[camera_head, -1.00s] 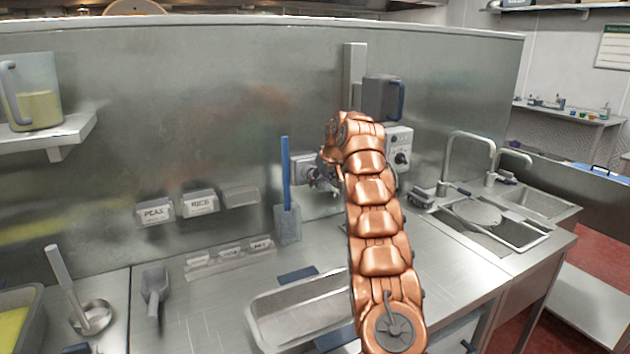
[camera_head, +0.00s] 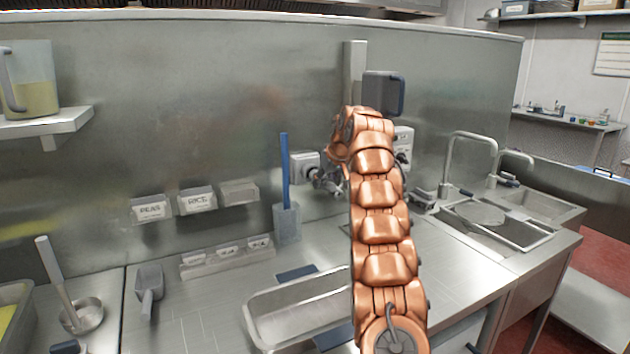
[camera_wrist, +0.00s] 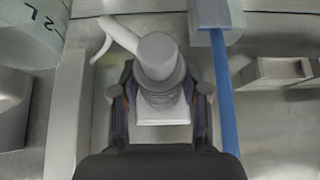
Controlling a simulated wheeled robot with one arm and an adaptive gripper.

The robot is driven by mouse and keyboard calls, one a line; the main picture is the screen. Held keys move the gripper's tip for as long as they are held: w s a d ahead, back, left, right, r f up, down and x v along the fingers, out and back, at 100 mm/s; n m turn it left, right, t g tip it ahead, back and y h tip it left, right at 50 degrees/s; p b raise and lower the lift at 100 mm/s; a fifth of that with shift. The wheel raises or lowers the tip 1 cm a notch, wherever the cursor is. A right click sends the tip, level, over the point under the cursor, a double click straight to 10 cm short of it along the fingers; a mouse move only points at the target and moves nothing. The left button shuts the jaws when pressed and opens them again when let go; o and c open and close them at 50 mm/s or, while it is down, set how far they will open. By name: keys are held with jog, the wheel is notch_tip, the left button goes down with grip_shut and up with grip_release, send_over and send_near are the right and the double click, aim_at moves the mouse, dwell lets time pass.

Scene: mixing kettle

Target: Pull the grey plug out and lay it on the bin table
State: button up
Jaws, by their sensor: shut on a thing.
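My gripper (camera_wrist: 168,92) is shut on the grey plug (camera_wrist: 158,56), with one finger on each side of it. The plug shows a round grey body, a ridged neck and a pale lead to its upper left in the wrist view. A white square face lies behind the neck there; I cannot tell if the plug still touches it. In the head view my gripper (camera_head: 328,181) is small, just right of a pale socket box (camera_head: 304,166) on the steel wall, and my arm hides part of it. I cannot make out which surface is the bin table.
A blue-handled tool (camera_head: 285,160) stands in a holder just left of my gripper. A grey jug (camera_head: 382,92) and a white control box (camera_head: 403,147) are behind my arm. A steel tray (camera_head: 262,327) lies on the counter below. Sinks (camera_head: 492,222) are at right.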

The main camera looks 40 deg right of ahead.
jog(key=shift+s+a+f+b, duration=0.1)
jog(key=shift+s+a+b, duration=0.1)
jog(key=shift+s+b, duration=0.7)
jog(key=shift+s+a+b, duration=0.15)
jog(key=shift+b, duration=0.3)
